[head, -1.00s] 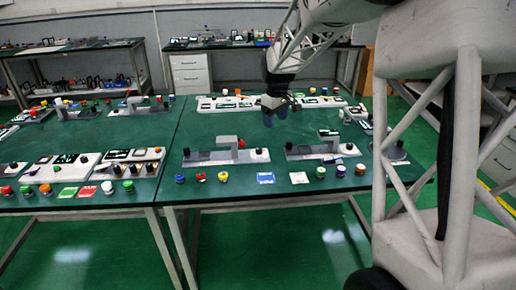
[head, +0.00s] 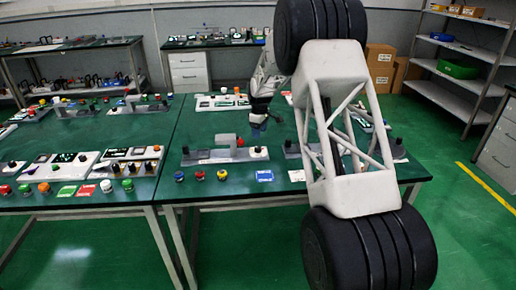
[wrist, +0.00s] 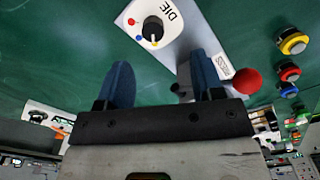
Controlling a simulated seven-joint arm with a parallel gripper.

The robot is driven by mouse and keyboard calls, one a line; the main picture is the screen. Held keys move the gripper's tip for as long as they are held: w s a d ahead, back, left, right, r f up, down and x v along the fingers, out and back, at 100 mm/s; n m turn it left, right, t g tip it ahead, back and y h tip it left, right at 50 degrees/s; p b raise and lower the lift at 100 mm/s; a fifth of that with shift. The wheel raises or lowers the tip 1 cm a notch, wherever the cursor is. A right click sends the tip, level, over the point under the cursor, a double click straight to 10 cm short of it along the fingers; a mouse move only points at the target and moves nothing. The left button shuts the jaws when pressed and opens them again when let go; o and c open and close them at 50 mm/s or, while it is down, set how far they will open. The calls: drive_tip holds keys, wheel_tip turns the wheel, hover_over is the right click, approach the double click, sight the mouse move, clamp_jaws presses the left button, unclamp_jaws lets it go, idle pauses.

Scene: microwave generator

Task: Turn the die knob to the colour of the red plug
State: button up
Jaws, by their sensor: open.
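The black die knob (wrist: 153,29) sits on a white round-ended plate marked "DIE" with red, blue and yellow dots. Its pale mark appears to point near the yellow dot. In the head view the knob (head: 258,150) is at the right end of a grey fixture (head: 215,157). The red plug (wrist: 247,81) shows as a red ball beside the fixture in the wrist view; it is small in the head view (head: 240,142). My gripper (wrist: 160,80) is open and empty, its blue fingers apart, with the knob beyond them. In the head view it (head: 258,124) hangs above the knob's end.
Blue, red and yellow buttons (head: 200,176) stand along the table's front edge, with a blue card (head: 264,175) to their right. A grey block (head: 226,141) rises from the fixture. Other panels (head: 134,162) lie on the left. My arm hides part of the right side.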

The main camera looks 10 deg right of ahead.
sight(258, 147)
drive_tip(key=shift+w+a+f, duration=0.2)
drive_tip(key=shift+w+f, duration=0.7)
drive_tip(key=shift+f, duration=0.3)
drive_tip(key=shift+f, duration=0.15)
drive_tip(key=shift+f, duration=3.75)
drive_tip(key=c, duration=0.9)
